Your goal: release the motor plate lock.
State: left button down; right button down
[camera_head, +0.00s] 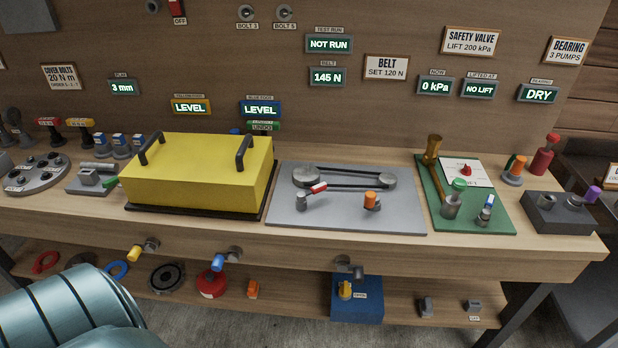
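A grey plate (345,220) on the bench carries a belt (345,172) around two round pulleys. At its front left is a short grey post (301,202) with a red-tipped lever (318,188) angled up to the right. At its front right is an orange-capped knob (371,198) on a grey base. No label marks which of these is the motor plate lock. Neither gripper is in view; a teal rounded part of mine fills the lower left corner, away from the plate.
A yellow cover (200,172) with two dark handles stands left of the plate. A green board (480,215) with a hammer (432,155) lies right. The belt display (327,77) reads 145 N; the belt sign (386,68) says SET 120 N. A lower shelf (300,290) holds parts.

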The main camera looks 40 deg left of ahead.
aim_at(322, 187)
jog(key=j, duration=0.95)
jog(key=i+j+z, duration=0.1)
jog(key=j, duration=0.8)
